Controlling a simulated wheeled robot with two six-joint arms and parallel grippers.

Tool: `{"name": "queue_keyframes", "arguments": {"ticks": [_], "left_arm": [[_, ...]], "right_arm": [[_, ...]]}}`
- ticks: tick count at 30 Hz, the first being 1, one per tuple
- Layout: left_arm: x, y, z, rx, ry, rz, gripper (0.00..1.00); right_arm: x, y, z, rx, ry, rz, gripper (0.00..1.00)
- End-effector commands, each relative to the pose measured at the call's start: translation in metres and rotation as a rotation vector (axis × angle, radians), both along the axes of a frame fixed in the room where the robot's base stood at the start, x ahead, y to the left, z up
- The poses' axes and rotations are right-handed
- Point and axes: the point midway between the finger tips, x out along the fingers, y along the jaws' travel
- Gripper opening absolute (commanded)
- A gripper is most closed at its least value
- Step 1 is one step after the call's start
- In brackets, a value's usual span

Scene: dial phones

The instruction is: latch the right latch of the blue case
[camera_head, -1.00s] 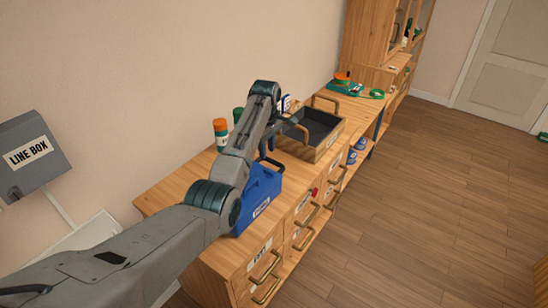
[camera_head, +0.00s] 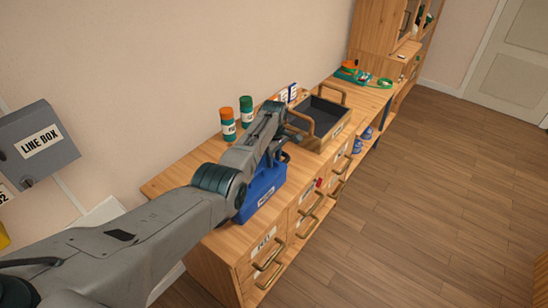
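The blue case (camera_head: 264,192) sits on the wooden cabinet top, with a white label (camera_head: 267,197) on its front. My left arm comes in from the left and passes over the case, hiding much of its top and left side. My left gripper (camera_head: 284,156) is dark, points down and is at the case's right upper end. It is small and partly hidden by my arm, so I cannot tell whether it touches the case or whether its fingers are open. The case's right latch cannot be made out. My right gripper is not in view.
A wooden tray (camera_head: 339,117) with a dark inside stands right of the case. Orange-topped (camera_head: 228,122) and green (camera_head: 246,110) containers stand behind it. Drawers with handles (camera_head: 270,254) line the cabinet front. The floor at right is clear.

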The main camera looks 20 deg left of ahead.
Motion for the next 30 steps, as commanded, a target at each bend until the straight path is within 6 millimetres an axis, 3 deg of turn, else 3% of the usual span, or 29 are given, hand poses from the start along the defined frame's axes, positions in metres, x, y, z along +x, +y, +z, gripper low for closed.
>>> {"name": "queue_keyframes", "arguments": {"ticks": [7, 12, 13, 23, 30], "left_arm": [[0.000, 0.000, -0.001, 0.000, -0.001, 0.000, 0.33], [0.000, 0.000, 0.000, 0.000, 0.000, 0.000, 0.01], [0.000, 0.000, 0.000, 0.000, 0.000, 0.000, 0.00], [0.000, 0.000, 0.000, 0.000, 0.000, -0.027, 0.00], [0.000, 0.000, 0.000, 0.000, 0.001, -0.146, 0.00]], "right_arm": [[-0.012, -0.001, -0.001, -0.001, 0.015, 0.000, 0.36], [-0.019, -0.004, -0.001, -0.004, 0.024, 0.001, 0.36], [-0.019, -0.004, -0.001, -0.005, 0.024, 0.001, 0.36], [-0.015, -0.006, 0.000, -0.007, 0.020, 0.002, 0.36], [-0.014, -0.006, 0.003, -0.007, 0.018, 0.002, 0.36]]}}
